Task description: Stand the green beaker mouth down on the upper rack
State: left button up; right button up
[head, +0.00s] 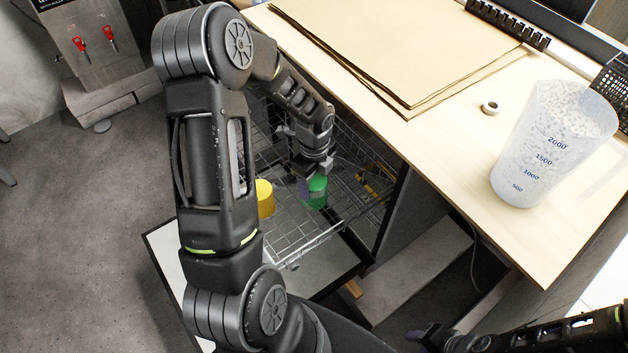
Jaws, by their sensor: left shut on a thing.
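The green beaker (317,193) shows small in the head view, below the desk edge, at the wire rack. My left gripper (310,181) reaches down to it from above and is shut on it. The gripper hides part of the beaker. Its upper end looks solid green, and I cannot tell which way its mouth faces or whether it touches the rack. The upper rack (296,246) is a silver wire shelf, seen from above. My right gripper (424,336) is at the bottom right, far from the beaker, with its jaws unclear.
A yellow beaker (265,199) stands left of the green one, partly behind my arm. The wooden desk (450,150) overhangs the rack's right side. It holds brown sheets (400,45), a tape roll (490,108) and a large measuring beaker (545,150). Floor is open at left.

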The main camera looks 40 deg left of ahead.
pick_arm(q)
jog(key=shift+f+b, duration=1.6)
jog(key=shift+f, duration=0.95)
jog(key=shift+f, duration=0.3)
jog(key=o, duration=1.6)
notch_tip(320, 180, up, 8)
jog(key=shift+f, duration=0.1)
